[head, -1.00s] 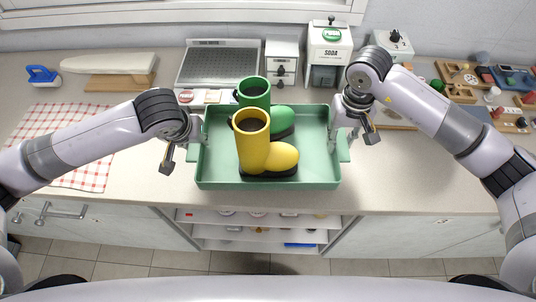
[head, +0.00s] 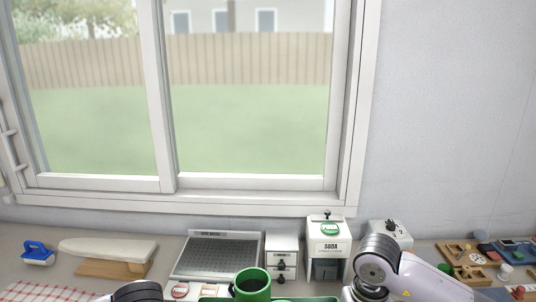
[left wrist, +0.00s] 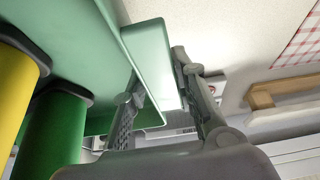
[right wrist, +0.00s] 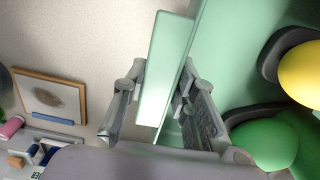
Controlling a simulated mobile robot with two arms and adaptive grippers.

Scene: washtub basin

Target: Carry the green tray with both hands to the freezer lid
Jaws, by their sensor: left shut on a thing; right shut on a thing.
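The green tray (head: 320,299) shows only as a strip of its rim at the bottom of the head view. My left gripper (left wrist: 160,85) is shut on the tray's handle flange (left wrist: 152,60), one finger on each side. My right gripper (right wrist: 163,92) is shut on the opposite handle flange (right wrist: 165,65) in the same way. A green boot (head: 252,284) stands in the tray; it and a yellow boot (left wrist: 14,92) also show in the left wrist view. Both boots' toes show in the right wrist view. No freezer lid is in view. Most of the tray is hidden below the head view.
Behind the tray on the counter are a ribbed drainer (head: 218,257), a small white dispenser (head: 282,256) and a soda machine (head: 327,250). An ironing board (head: 108,250) and blue brush (head: 38,253) lie left. Small parts crowd the right. A window (head: 180,110) is above.

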